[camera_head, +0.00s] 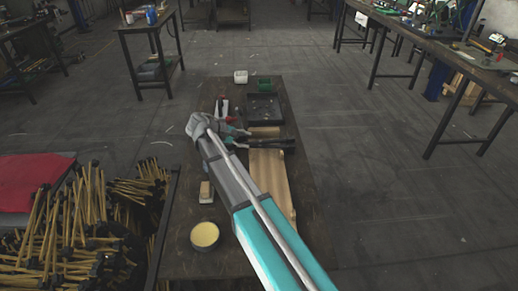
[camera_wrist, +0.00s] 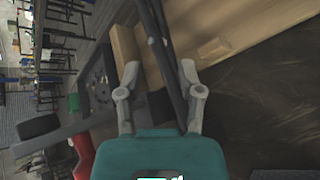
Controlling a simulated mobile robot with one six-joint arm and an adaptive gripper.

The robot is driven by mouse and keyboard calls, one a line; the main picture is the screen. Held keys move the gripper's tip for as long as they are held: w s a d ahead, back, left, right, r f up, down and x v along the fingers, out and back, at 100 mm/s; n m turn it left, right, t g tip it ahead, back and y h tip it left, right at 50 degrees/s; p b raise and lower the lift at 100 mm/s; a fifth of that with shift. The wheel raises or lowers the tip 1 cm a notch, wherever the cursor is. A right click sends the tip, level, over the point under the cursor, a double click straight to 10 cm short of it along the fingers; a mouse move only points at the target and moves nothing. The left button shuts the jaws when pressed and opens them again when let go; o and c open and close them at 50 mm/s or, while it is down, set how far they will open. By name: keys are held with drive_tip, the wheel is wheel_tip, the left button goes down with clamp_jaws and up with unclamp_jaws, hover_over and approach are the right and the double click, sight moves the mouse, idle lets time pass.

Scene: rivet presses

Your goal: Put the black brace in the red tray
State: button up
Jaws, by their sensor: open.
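The black brace, seen as dark parallel bars (camera_wrist: 164,45), runs between the fingers of my gripper (camera_wrist: 158,75) in the wrist view. My gripper is open, with a finger on either side of the bars; whether either touches them is unclear. In the head view my gripper (camera_head: 240,138) is low over the table, and the dark brace (camera_head: 283,145) shows to its right, lying across the wooden board. A flat red surface (camera_head: 35,180) is at the left of the head view, off the table; I cannot tell whether it is the red tray.
The table (camera_head: 180,230) holds a wooden board (camera_head: 270,175), a black square tray (camera_head: 250,98), a white box (camera_head: 241,77), a green box (camera_head: 264,84), a sponge-like block (camera_head: 206,191) and a yellow-filled bowl (camera_head: 204,235). Yellow-handled tools (camera_head: 110,205) crowd the left side.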

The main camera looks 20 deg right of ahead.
sight(257, 142)
idle(0.3)
drive_tip(key=shift+b+x, duration=1.25)
drive_tip(key=shift+x, duration=1.35)
drive_tip(key=shift+w+r, duration=0.1)
drive_tip(key=shift+w, duration=0.1)
drive_tip(key=shift+c, duration=0.2)
clamp_jaws()
